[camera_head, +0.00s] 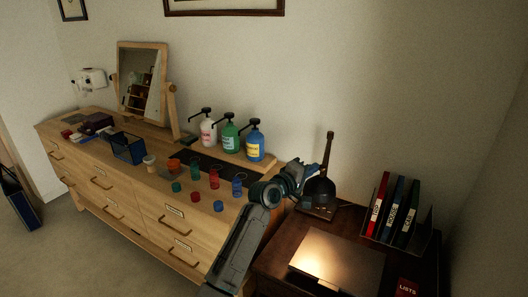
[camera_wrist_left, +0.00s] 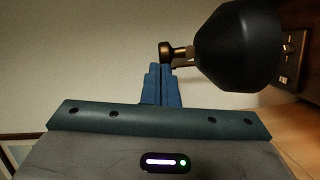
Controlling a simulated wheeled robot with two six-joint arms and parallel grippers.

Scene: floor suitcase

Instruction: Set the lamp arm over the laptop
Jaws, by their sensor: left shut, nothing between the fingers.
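The black desk lamp (camera_head: 319,191) stands at the back left of the dark desk, its arm (camera_head: 329,150) pointing up. Its dark shade (camera_wrist_left: 238,45) fills the upper right of the left wrist view, with a small brass and black knob (camera_wrist_left: 176,53) at its side. My left gripper (camera_head: 312,170) is beside the shade, on its left. Its blue fingers (camera_wrist_left: 160,72) are shut and empty, with the tips close to the knob; I cannot tell whether they touch. The flat laptop (camera_head: 336,262) lies on the desk in front of the lamp, brightly lit. My right gripper is not in view.
Red, blue and green binders (camera_head: 397,211) stand at the desk's right, with a red "LISTS" item (camera_head: 407,287) in front. On the dresser (camera_head: 130,187) at left are pump bottles (camera_head: 230,137), coloured cups and a mirror (camera_head: 141,82). A wall rises behind the lamp.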

